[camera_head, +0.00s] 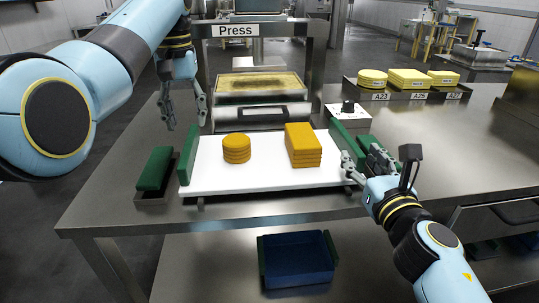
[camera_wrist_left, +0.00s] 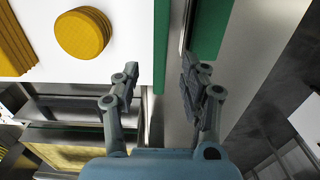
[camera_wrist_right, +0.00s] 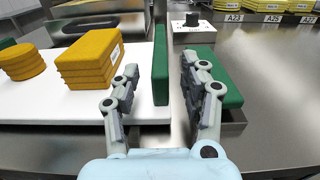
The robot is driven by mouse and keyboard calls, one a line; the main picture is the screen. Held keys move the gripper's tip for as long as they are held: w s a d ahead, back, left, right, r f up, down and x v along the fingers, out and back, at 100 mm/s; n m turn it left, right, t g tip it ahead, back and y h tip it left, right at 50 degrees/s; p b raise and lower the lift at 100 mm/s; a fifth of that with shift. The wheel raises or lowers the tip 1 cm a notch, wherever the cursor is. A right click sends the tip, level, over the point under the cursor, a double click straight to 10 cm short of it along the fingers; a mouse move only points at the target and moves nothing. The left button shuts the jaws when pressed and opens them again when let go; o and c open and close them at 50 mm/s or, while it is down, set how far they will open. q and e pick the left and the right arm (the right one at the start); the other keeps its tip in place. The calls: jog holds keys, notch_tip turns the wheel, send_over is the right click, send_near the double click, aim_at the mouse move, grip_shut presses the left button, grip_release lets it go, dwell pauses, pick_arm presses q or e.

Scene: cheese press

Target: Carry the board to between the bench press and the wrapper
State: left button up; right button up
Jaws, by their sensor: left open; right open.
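The white board (camera_head: 265,176) lies on the steel bench in front of the press (camera_head: 262,90). It has an upright green handle at its left end (camera_head: 188,155) and another at its right end (camera_head: 346,147). A round stack of orange cheese (camera_head: 236,148) and a rectangular stack (camera_head: 303,146) sit on it. My left gripper (camera_head: 186,108) is open above and behind the left handle; in the left wrist view the handle (camera_wrist_left: 161,35) lies ahead of its fingers. My right gripper (camera_head: 365,168) is open at the right end; the right handle (camera_wrist_right: 160,65) lies ahead between its fingers. The wrapper cannot be identified.
A green block in a small steel tray (camera_head: 154,172) stands left of the board, and another green block (camera_wrist_right: 222,84) stands right of it. A white box with a black knob (camera_head: 348,114) and labelled yellow cheeses (camera_head: 408,80) are behind. A blue crate (camera_head: 298,262) is below.

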aim_at(190, 138)
pick_arm(q)
notch_tip(190, 138, down, 7)
jog(key=shift+r, duration=0.15)
pick_arm(e)
jog(key=w, duration=0.4)
jog(key=w+a, duration=0.1)
jog(key=w, duration=0.1)
jog(key=shift+w, duration=0.25)
pick_arm(q)
jog(key=shift+c, duration=0.4)
pick_arm(e)
jog(key=shift+c, duration=0.4)
pick_arm(q)
grip_shut()
pick_arm(e)
grip_shut()
pick_arm(q)
jog(key=shift+r, duration=0.1)
pick_arm(e)
jog(key=shift+r, duration=0.1)
